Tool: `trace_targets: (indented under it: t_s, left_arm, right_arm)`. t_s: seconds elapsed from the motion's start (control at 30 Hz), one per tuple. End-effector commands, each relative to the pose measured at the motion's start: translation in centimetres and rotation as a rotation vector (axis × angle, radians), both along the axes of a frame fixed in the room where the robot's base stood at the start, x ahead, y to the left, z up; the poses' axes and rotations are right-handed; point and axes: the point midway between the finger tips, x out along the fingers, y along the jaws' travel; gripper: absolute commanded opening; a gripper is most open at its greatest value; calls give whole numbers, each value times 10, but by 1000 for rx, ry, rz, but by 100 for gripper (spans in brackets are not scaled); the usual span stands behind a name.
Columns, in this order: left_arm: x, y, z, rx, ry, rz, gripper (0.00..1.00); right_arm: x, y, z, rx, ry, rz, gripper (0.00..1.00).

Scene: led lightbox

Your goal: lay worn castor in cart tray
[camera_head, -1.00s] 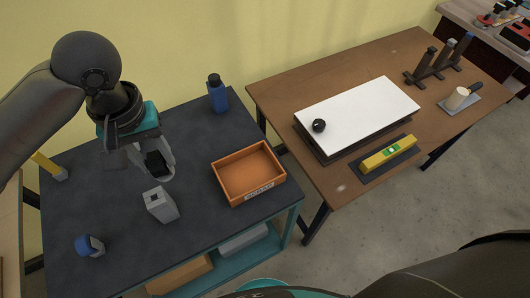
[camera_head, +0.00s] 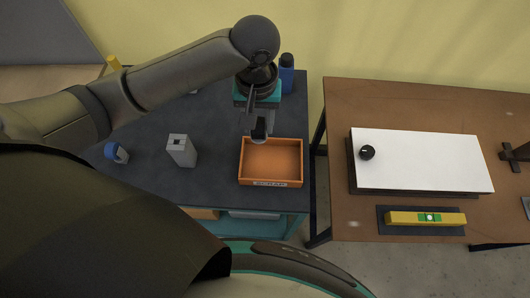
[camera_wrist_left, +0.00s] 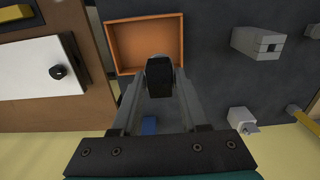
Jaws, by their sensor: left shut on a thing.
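My left gripper (camera_head: 258,132) is shut on the worn castor (camera_wrist_left: 160,76), a dark wheel with a grey part, seen between its fingers in the left wrist view. In the head view the castor (camera_head: 259,130) is at the back left edge of the orange tray (camera_head: 270,183), which carries a label on its front wall. The tray's floor looks empty and also shows in the left wrist view (camera_wrist_left: 112,46). I cannot tell the castor's exact height over the tray. My right gripper is not in view.
A grey block with a slot (camera_head: 181,152) and a blue-and-grey item (camera_head: 117,152) stand left of the tray on the dark cart top. A blue bottle (camera_head: 287,75) stands behind. The wooden table (camera_head: 335,180) at right holds a white board (camera_head: 420,160) with a black knob and a yellow level (camera_head: 405,217).

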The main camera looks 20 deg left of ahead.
Motion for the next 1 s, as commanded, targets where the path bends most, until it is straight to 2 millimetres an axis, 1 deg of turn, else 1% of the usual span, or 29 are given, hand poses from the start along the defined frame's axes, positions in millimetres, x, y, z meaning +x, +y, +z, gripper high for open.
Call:
trace_targets:
  t_s: [0.03,0.1,0.2,0.3,0.4,0.57,0.7,0.8,1.0]
  left_arm:
    - [-1,0,-17,1,4,1,0]
    - [-1,1,-36,2,4,0,0]
    - [-1,1,-62,2,3,0,0]
    - [0,0,-81,1,1,-1,0]
    - [0,0,-93,0,0,-1,0]
    - [0,0,-106,0,0,-1,0]
    - [0,0,-128,0,0,-1,0]
    - [0,0,-138,-1,-1,-2,0]
    - [0,0,-140,-1,-2,-3,0]
  right_arm:
    - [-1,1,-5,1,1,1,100]
    - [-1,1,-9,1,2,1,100]
    - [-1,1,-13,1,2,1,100]
    - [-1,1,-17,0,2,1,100]
    - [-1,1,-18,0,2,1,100]
    - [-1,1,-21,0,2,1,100]
    - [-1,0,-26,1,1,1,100]
    - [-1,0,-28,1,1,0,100]
    - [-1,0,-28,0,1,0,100]
